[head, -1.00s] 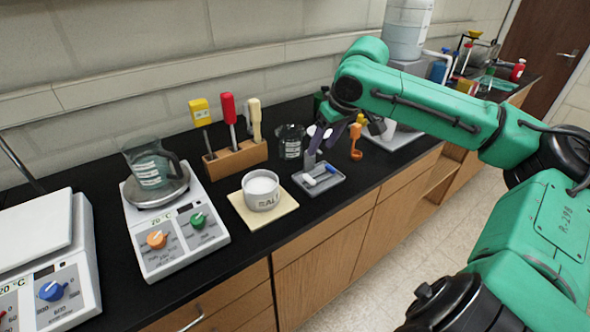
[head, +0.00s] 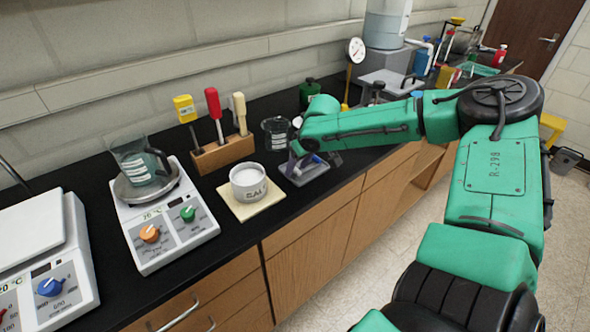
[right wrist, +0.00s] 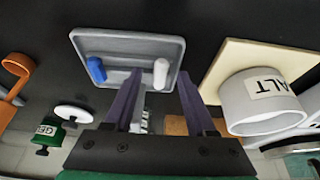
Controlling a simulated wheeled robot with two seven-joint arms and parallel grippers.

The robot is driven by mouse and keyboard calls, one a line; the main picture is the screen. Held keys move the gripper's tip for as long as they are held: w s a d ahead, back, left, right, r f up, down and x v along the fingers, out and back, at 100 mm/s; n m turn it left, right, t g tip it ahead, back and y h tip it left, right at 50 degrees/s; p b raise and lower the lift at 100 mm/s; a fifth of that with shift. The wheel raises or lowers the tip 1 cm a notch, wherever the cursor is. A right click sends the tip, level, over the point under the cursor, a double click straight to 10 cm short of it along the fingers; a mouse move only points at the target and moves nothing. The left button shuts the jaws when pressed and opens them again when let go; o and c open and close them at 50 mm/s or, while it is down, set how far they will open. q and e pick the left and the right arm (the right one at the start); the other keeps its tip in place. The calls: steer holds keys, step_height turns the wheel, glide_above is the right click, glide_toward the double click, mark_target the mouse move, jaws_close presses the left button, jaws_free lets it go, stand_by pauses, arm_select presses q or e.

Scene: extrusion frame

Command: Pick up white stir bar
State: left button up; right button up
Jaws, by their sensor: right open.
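The white stir bar (right wrist: 161,72) lies on the grey tray (right wrist: 127,47) in the right wrist view, near the tray's right side. A blue stir bar (right wrist: 96,70) lies at the tray's left side. My right gripper (right wrist: 160,77) is open, its two purple fingers reaching over the tray's near edge, one on each side of the white bar. I see no clear contact. In the head view the right gripper (head: 310,160) is over the tray (head: 303,178), and my arm hides much of it. My left gripper is not in view.
The salt cup (head: 248,181) stands on a cream tile (head: 250,211) beside the tray. A glass beaker (head: 275,137) is behind. A wooden block (head: 222,152) holds several upright tools. A beaker (head: 140,163) stands on the stirrer plate further left.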

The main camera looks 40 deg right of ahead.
steer(key=shift+r, duration=0.1)
jaws_close()
steer(key=shift+r, duration=0.1)
